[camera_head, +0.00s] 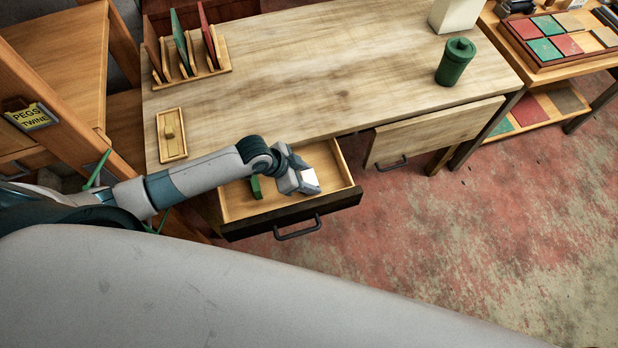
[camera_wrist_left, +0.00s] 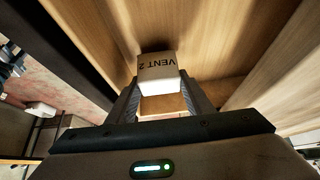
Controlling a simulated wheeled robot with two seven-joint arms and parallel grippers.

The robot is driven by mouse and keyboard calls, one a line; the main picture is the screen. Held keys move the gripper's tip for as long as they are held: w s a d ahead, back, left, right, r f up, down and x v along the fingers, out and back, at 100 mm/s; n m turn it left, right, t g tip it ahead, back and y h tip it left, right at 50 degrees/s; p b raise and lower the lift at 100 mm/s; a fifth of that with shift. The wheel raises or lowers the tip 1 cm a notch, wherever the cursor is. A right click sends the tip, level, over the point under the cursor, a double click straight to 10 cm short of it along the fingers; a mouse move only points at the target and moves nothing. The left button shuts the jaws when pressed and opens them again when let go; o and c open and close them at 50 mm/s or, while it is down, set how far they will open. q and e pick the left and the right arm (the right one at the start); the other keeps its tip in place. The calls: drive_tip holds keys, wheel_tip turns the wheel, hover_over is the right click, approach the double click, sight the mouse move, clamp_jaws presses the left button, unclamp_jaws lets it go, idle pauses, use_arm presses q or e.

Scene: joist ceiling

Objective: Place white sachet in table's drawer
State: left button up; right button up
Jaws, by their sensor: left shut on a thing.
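My left gripper (camera_head: 298,181) is over the open table drawer (camera_head: 235,207), near its right part. It is shut on a white sachet (camera_head: 311,178), which shows at the fingertips. In the left wrist view the sachet (camera_wrist_left: 157,67) is pale, marked "VENT 2", and sits between the two fingers (camera_wrist_left: 160,98), with wooden drawer surfaces around it. I cannot tell whether it touches the drawer floor. The drawer has a light wooden inside and a dark front with a black handle (camera_head: 298,229). My right gripper is not in view.
A green block (camera_head: 256,188) lies in the drawer beside my arm. On the table (camera_head: 340,80) stand a slotted rack (camera_head: 215,70), a small wooden tray (camera_head: 163,152), a green cup (camera_head: 455,62) and a white box (camera_head: 456,12).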

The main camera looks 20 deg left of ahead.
use_arm(q)
drive_tip(key=shift+f, duration=0.55)
drive_tip(key=shift+f, duration=0.1)
drive_tip(key=o, duration=0.8)
drive_tip(key=shift+c, duration=0.2)
drive_tip(key=shift+r, duration=0.2)
drive_tip(key=shift+a+r, duration=0.1)
drive_tip(key=b+v, duration=0.1)
drive_tip(key=v, duration=1)
drive_tip(key=shift+s+r, duration=0.2)
drive_tip(key=shift+r, duration=0.05)
drive_tip(key=shift+a, duration=0.1)
